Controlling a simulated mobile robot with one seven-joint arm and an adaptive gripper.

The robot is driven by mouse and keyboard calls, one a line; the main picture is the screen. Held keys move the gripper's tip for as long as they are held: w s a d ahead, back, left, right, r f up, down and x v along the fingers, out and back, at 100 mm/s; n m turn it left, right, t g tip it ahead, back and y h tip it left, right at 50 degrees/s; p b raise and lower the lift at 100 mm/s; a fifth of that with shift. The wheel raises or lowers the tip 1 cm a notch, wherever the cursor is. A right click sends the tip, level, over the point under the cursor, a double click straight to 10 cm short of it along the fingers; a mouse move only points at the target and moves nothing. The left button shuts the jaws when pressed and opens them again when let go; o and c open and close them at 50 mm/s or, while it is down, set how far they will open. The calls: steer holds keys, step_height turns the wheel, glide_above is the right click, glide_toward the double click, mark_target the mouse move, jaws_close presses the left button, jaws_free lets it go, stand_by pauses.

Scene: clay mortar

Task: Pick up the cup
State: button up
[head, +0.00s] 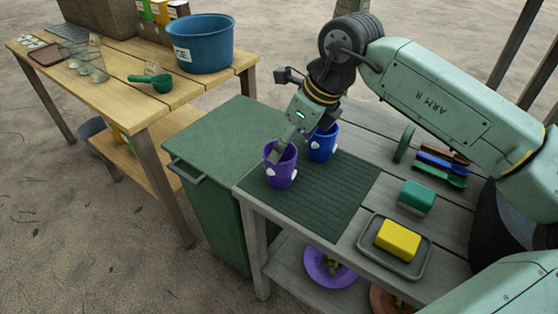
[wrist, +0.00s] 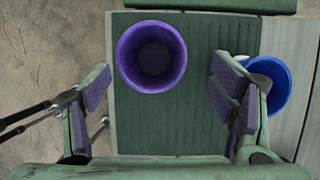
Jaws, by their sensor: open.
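A purple cup (head: 281,172) with a pale patch stands upright on a dark green ribbed mat (head: 325,205). A blue cup (head: 323,146) stands upright just behind and right of it. My gripper (head: 287,146) points down over the purple cup, one finger overlapping its rim in the head view. In the wrist view my gripper (wrist: 161,82) is open and empty. The purple cup (wrist: 152,57) shows in the gap, toward the top and nearer the left finger. The blue cup (wrist: 275,85) lies outside the right finger, partly hidden by it.
A yellow sponge (head: 398,240) on a grey tray (head: 423,262) and a green block (head: 416,197) lie to the right. Utensils (head: 440,168) lie farther back. A green cabinet (head: 222,140) adjoins on the left. A wooden table (head: 130,95) holds a blue tub (head: 203,45).

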steer(key=x, duration=0.2)
steer(key=shift+a+f, duration=0.25)
steer(key=shift+f, duration=0.05)
steer(key=x, duration=0.2)
steer(key=p+x, duration=0.1)
steer(key=x, duration=0.1)
steer(key=shift+s+a, duration=0.15)
steer(key=shift+a, duration=0.25)
steer(key=shift+a+f, duration=0.1)
steer(key=shift+f, duration=0.4)
steer(key=c, duration=1.2)
steer(key=shift+r, duration=0.15)
steer(key=shift+c, duration=0.2)
